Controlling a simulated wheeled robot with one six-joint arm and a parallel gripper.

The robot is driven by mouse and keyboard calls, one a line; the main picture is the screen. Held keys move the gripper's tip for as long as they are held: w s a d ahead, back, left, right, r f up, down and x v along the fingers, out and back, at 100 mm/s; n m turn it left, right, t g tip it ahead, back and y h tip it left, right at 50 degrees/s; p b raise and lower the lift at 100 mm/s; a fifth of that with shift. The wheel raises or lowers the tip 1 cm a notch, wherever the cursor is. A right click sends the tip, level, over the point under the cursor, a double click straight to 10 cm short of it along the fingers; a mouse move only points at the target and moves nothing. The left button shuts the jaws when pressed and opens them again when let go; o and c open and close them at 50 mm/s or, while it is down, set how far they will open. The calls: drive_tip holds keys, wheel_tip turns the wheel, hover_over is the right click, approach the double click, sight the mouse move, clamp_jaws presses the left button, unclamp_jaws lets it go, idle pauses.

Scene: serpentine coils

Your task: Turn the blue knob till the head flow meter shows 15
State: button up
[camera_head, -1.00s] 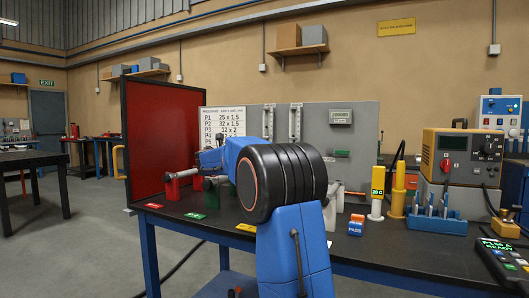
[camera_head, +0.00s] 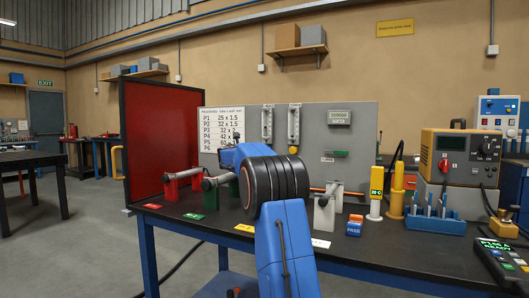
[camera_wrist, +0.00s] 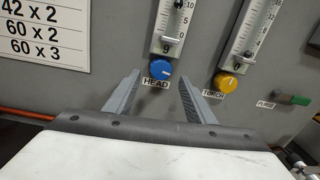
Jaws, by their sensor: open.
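The blue knob (camera_wrist: 160,69) is on the grey panel in the wrist view, above a label reading HEAD. The head flow meter (camera_wrist: 174,22) rises above it, with a scale marked 0 and 10 and a readout under it that looks like 9. My gripper (camera_wrist: 159,78) is open, its fingertips apart on the left and right of the knob; I cannot tell whether they touch it. In the head view my arm hides the gripper and the blue knob; the head flow meter (camera_head: 267,123) shows there, too small to read.
The torch meter (camera_wrist: 252,25), reading 0, has a yellow knob (camera_wrist: 227,82) close to the right of my fingers. A green part (camera_wrist: 291,99) sits further right. A pipe on stands (camera_head: 325,190), a red screen (camera_head: 160,140) and a yellow-grey machine (camera_head: 460,157) are around the bench.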

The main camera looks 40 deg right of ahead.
drive_tip(key=x, duration=0.4)
drive_tip(key=shift+d, duration=0.1)
drive_tip(key=c, duration=1)
